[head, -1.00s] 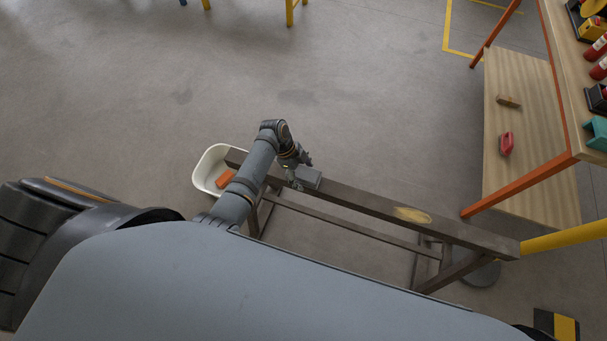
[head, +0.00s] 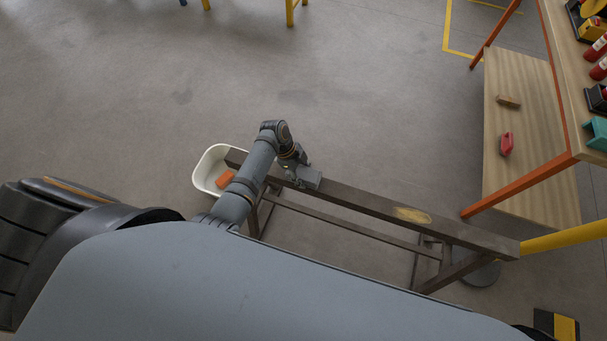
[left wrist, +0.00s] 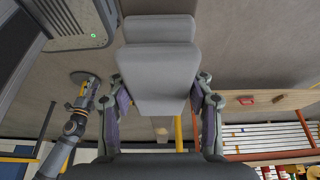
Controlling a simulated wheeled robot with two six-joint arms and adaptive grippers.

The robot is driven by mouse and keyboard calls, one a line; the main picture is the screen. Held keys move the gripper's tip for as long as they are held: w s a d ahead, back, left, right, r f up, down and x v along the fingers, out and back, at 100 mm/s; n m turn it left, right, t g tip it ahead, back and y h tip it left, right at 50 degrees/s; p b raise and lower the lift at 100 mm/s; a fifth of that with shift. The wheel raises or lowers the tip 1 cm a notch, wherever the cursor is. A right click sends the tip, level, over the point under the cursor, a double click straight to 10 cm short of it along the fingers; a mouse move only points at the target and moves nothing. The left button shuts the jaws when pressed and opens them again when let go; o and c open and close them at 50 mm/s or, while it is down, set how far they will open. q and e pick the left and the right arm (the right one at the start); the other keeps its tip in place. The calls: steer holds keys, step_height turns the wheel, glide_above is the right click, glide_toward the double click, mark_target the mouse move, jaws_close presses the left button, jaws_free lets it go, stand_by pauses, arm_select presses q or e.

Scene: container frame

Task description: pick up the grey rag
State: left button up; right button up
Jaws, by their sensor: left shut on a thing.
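The grey rag (head: 310,179) is a small folded block at the left part of a dark beam. My left gripper (head: 300,176) is shut on it. In the left wrist view the rag (left wrist: 160,75) fills the space between the two fingers. I cannot tell whether the rag still touches the beam. Part of the rag is hidden by the gripper in the head view. A grey arm of mine shows at the left of the left wrist view; its gripper is unclear there.
The dark trestle beam (head: 365,205) runs to the right, with a yellow patch (head: 412,215) on it. A white tub (head: 205,172) holding an orange block (head: 225,179) stands at its left end. A wooden shelf (head: 520,150) stands right. Floor behind the beam is clear.

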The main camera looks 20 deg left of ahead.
mark_target(305, 173)
arm_select(q)
step_height(305, 173, up, 3)
steer(key=shift+r, duration=0.1)
steer(key=s+a+r, duration=0.4)
steer(key=s+r, duration=0.6)
steer(key=s, duration=0.3)
steer(key=shift+a+r+p, duration=0.2)
steer(key=shift+a+p, duration=0.2)
steer(key=shift+s, duration=0.1)
steer(key=o, duration=0.5)
steer(key=c, duration=0.3)
steer(key=shift+c, duration=0.2)
